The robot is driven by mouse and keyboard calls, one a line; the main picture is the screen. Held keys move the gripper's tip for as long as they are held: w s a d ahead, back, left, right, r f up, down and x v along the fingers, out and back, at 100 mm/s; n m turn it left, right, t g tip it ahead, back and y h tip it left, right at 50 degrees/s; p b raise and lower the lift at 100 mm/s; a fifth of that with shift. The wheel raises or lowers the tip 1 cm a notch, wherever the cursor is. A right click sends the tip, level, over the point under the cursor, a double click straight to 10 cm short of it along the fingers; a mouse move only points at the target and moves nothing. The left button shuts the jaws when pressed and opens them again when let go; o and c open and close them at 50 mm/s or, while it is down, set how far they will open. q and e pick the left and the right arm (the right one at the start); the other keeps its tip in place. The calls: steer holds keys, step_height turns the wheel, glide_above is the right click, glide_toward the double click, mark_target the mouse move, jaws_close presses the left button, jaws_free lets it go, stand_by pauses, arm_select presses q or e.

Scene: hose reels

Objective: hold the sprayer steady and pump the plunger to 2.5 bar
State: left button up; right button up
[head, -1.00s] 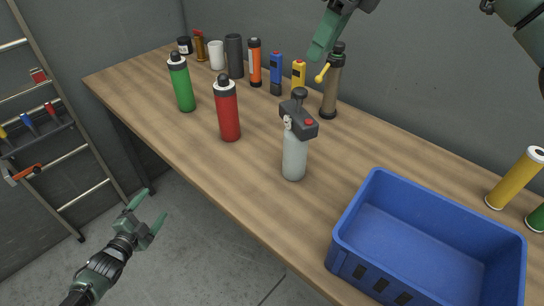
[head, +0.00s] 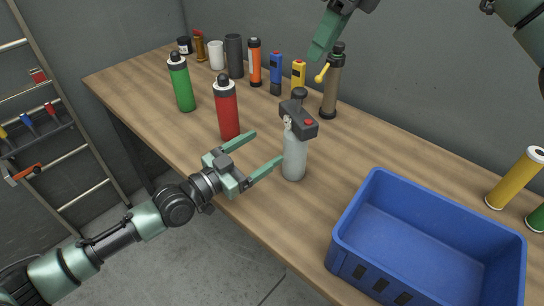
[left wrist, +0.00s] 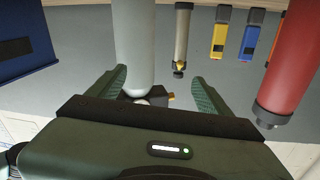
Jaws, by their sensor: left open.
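The sprayer (head: 295,157) stands upright on the bench, with a pale grey body, a dark head with a red button (head: 309,122) and a black plunger knob (head: 299,93) on top. A small pale round gauge shows on the head; its reading is too small to tell. My left gripper (head: 267,147) is open and empty, just left of the sprayer body, fingers pointing toward it. In the left wrist view, the sprayer (left wrist: 134,45) appears upside down beyond the fingers, nearer the left one. My right gripper (head: 324,40) is partly in view above the bench's back; its opening cannot be told.
A red bottle (head: 228,115) stands close behind my left gripper, and a green bottle (head: 183,88) farther left. A brown bottle (head: 329,95) with a yellow lever stands behind the sprayer. A blue bin (head: 345,225) sits at the right. Several items line the back.

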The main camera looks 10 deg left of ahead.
mark_target(297, 144)
arm_select(q)
steer(key=d, duration=0.1)
steer(key=s+d+g, duration=0.1)
steer(key=d, duration=0.1)
steer(key=shift+s+f+n+h, duration=0.15)
steer(key=shift+s+n+h, duration=0.05)
steer(key=shift+n+h, duration=0.1)
steer(key=shift+w+d, duration=0.1)
steer(key=shift+d, duration=0.3)
steer(key=x, duration=0.7)
steer(key=shift+w+f, duration=0.1)
jaws_close()
